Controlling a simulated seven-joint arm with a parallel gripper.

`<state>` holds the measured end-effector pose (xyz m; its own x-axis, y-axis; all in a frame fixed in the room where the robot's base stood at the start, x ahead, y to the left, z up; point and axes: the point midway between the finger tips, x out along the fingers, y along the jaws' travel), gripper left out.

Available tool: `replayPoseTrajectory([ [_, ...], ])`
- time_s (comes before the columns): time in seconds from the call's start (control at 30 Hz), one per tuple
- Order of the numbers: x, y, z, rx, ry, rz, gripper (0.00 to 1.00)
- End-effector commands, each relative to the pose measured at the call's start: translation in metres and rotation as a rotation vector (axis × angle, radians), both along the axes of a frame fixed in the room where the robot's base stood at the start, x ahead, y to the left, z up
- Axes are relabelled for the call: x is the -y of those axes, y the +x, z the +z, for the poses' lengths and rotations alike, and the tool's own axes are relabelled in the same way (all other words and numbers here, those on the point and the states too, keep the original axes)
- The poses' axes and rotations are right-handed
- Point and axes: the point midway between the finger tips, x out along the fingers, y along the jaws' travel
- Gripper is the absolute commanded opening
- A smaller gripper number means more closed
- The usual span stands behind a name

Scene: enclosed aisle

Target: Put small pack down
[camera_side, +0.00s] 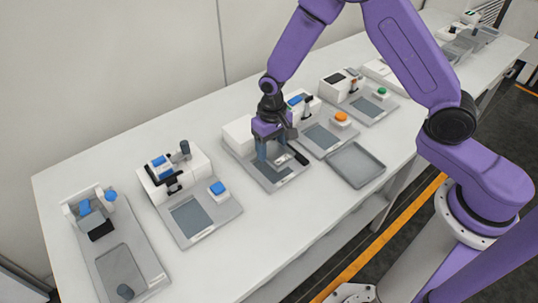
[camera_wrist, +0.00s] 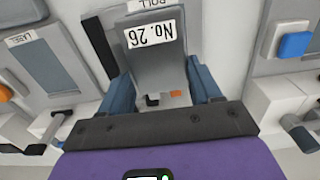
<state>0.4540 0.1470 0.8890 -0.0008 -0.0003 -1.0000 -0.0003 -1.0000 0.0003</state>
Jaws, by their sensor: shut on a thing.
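My gripper (camera_side: 271,151) points down over a grey station plate (camera_side: 268,177) near the middle of the bench. In the wrist view its two blue fingers stand on either side of a grey small pack (camera_wrist: 160,70) with a white "No. 26" label. My gripper (camera_wrist: 163,88) is shut on this pack. A small black piece and an orange piece show near its lower end, between the fingers. In the side view the fingers largely hide the pack, and I cannot tell whether it touches the plate.
A white box (camera_side: 240,132) stands behind the plate. Stations with a blue button (camera_side: 217,188) and an orange button (camera_side: 341,117) flank it. An empty grey tray (camera_side: 356,164) lies to the right. The bench front (camera_side: 270,235) is clear.

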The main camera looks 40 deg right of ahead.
Motion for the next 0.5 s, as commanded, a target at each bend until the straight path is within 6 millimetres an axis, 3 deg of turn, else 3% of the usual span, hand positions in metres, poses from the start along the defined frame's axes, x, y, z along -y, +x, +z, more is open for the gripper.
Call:
replayPoseTrajectory([
  [0.17, -0.002, 0.006, -0.007, 0.001, 0.000, -0.001, 0.28],
  [0.5, -0.003, 0.009, -0.041, -0.001, 0.000, 0.000, 0.28],
])
